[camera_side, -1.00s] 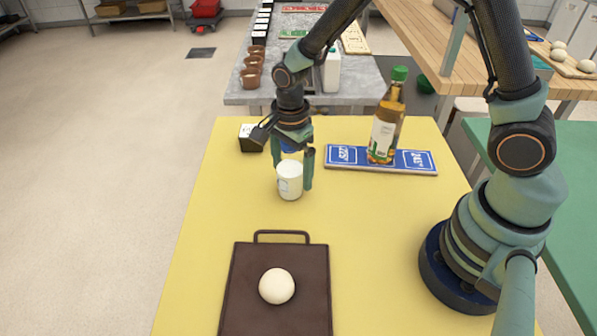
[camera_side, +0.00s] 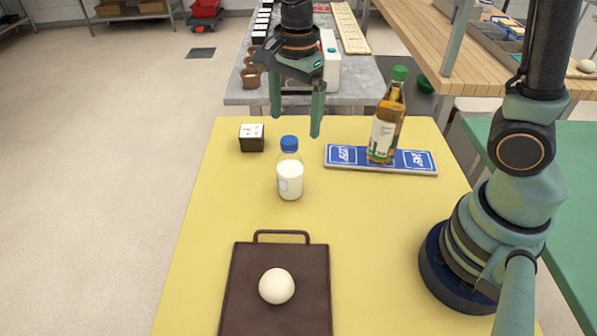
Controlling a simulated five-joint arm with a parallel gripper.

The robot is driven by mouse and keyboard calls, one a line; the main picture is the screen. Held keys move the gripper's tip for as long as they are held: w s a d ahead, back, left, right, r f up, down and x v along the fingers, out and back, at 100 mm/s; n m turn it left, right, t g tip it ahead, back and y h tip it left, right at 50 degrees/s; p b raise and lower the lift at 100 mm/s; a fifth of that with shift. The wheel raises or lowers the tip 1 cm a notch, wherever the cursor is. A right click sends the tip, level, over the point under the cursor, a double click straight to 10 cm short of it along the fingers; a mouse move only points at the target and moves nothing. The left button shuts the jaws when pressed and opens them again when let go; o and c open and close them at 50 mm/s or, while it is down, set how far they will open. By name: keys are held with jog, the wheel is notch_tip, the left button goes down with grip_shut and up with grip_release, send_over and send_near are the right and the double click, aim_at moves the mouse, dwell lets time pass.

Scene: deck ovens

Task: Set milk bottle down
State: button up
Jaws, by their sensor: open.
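The milk bottle (camera_side: 290,178) stands upright on the yellow table (camera_side: 235,205). It is clear with white milk inside and a blue cap. My gripper (camera_side: 296,124) is open and empty. Its fingers point down above the bottle in the picture, clear of the cap.
A dark tray (camera_side: 240,300) with a handle holds a pale dough ball (camera_side: 277,286) in front. A blue sign board (camera_side: 411,160) with an amber bottle (camera_side: 386,125) on it is at the right. A small black-and-white box (camera_side: 252,138) stands behind left. The table's left side is clear.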

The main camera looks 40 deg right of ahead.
jog(key=s+d+r+n+t, duration=0.5)
jog(key=s+d+r+n, duration=0.2)
jog(key=n, duration=0.9)
jog(key=shift+s+d+r+n, duration=0.35)
jog(key=shift+s+r+n, duration=0.05)
jog(key=shift+s, duration=0.2)
